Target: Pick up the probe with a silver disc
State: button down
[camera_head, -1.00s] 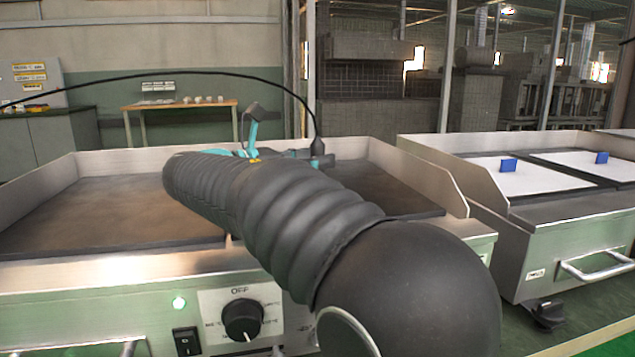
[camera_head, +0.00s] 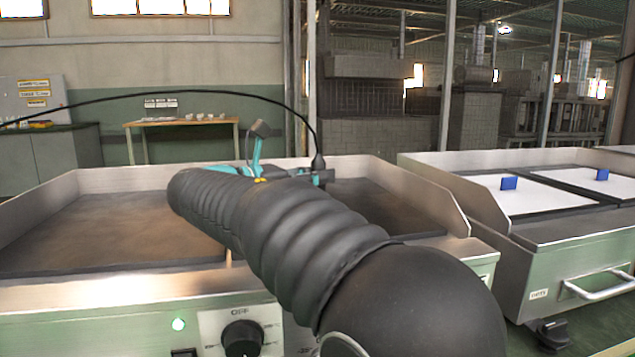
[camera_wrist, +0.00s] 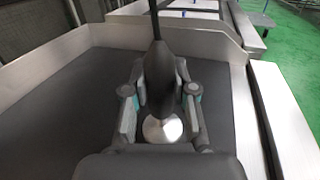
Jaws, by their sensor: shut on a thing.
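In the wrist view, my gripper (camera_wrist: 161,108) is shut on the probe (camera_wrist: 158,75), whose dark, tapered body stands upright between the fingers. The probe's silver disc (camera_wrist: 163,129) shows at its lower end, over the dark griddle plate (camera_wrist: 75,100). I cannot tell whether the disc touches the plate. A black cable runs up from the probe's top. In the head view, the probe's dark top (camera_head: 318,161) and its cable show beyond my arm. The disc and the fingertips are hidden there.
A second griddle with white plates (camera_head: 520,193) and blue blocks stands to the right. The cable (camera_head: 190,95) arcs off to the left.

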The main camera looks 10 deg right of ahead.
aim_at(320, 159)
jog(key=r, duration=0.1)
jog(key=r+p, duration=0.1)
jog(key=r, duration=0.2)
jog(key=shift+s+d+r, duration=0.2)
jog(key=shift+s, duration=0.1)
jog(key=s+d+r+p, duration=0.1)
jog(key=s+d+r, duration=0.4)
jog(key=s, duration=0.4)
jog(key=shift+s+r, duration=0.35)
jog(key=shift+r, duration=0.25)
